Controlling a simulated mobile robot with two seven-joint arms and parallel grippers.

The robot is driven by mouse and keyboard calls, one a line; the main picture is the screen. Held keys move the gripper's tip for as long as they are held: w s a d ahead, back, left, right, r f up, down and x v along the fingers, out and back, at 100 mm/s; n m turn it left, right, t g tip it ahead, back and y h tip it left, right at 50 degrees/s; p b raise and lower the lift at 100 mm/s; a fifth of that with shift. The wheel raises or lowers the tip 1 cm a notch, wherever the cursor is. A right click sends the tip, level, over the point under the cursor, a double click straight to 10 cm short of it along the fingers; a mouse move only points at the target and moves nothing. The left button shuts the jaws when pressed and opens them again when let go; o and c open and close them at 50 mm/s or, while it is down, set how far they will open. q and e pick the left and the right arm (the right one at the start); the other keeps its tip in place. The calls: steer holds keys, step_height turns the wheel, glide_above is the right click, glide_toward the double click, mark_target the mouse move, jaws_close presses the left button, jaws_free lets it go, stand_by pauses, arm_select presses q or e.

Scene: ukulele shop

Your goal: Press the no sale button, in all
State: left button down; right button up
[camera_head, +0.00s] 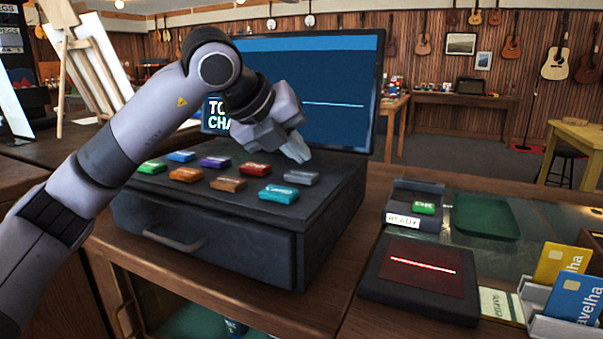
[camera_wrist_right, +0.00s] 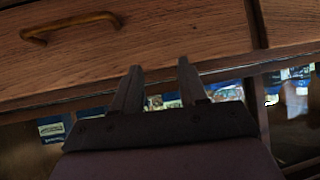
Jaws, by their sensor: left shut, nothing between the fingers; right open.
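The cash register (camera_head: 215,240) stands on the counter with its drawer closed. Several coloured buttons sit on its top, among them a grey one (camera_head: 302,178), a teal one (camera_head: 278,194), a red one (camera_head: 255,169) and a brown one (camera_head: 228,184). Their labels are too small to read, so I cannot tell which is no sale. My left gripper (camera_head: 298,152) is shut and empty, fingertips pointing down just above and behind the grey button; I cannot tell whether they touch anything. My right gripper (camera_wrist_right: 158,85) is open and empty in the right wrist view, in front of a wooden drawer.
A blue screen (camera_head: 335,100) rises behind the register, partly hidden by my left arm. To the right are a dark scanner pad (camera_head: 420,285) with a red window, a card terminal (camera_head: 414,205), a green tray (camera_head: 487,217) and cards in a holder (camera_head: 578,297). The wooden drawer has a handle (camera_wrist_right: 70,25).

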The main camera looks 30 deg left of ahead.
mark_target(297, 175)
stand_by(0.7)
arm_select(q)
steer(key=shift+f+b, duration=0.4)
steer(key=shift+f, duration=0.05)
steer(key=shift+f+b, duration=0.45)
steer(key=shift+f, duration=0.05)
stand_by(0.4)
stand_by(0.4)
steer(key=shift+r+p, duration=0.75)
steer(key=shift+r, duration=0.2)
step_height(297, 175, up, 5)
steer(key=p, duration=0.4)
